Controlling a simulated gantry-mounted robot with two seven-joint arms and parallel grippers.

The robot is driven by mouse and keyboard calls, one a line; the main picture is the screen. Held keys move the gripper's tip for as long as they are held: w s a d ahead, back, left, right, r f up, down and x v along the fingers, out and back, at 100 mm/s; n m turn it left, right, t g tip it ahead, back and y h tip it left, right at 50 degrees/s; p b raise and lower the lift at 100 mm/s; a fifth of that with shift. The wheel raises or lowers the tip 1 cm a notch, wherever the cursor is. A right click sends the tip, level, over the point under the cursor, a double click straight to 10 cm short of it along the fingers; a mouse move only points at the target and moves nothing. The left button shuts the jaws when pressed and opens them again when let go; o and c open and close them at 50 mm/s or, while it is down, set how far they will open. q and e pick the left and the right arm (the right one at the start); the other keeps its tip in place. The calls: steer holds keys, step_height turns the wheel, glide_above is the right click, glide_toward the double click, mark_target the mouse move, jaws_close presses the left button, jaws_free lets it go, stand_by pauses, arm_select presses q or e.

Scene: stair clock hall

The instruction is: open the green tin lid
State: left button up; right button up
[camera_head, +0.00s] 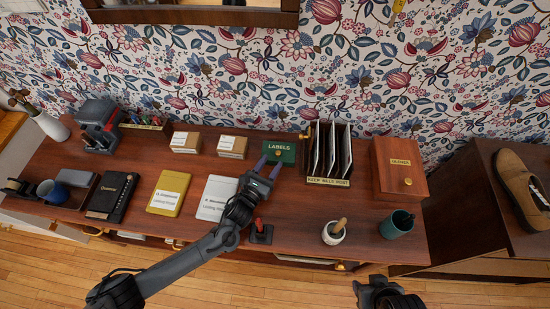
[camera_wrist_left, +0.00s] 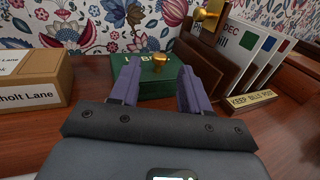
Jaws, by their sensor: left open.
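The green tin (camera_head: 288,152), marked "LABELS", stands at the back of the wooden desk, against the wallpapered wall. In the left wrist view the green tin (camera_wrist_left: 172,68) is straight ahead with its lid down, and a brass knob (camera_wrist_left: 158,62) shows on it. My left gripper (camera_head: 270,166) is open in front of the tin. Its purple fingers (camera_wrist_left: 157,82) stand apart, with the knob between them in the picture; no contact is visible. The lower tin front is partly hidden by the gripper. My right gripper (camera_head: 378,285) is low at the front, away from the tin.
A letter rack (camera_head: 328,180) stands close to the tin's right, with a wooden box (camera_head: 400,168) beyond. Cardboard boxes (camera_head: 232,147) stand left. A white booklet (camera_head: 215,198), a red-handled stamp (camera_head: 261,233), a mortar (camera_head: 333,234) and a green cup (camera_head: 398,224) are nearer the front.

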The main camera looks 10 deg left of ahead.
mark_target(277, 155)
arm_select(q)
steer(key=shift+x, duration=1.75)
jaws_close()
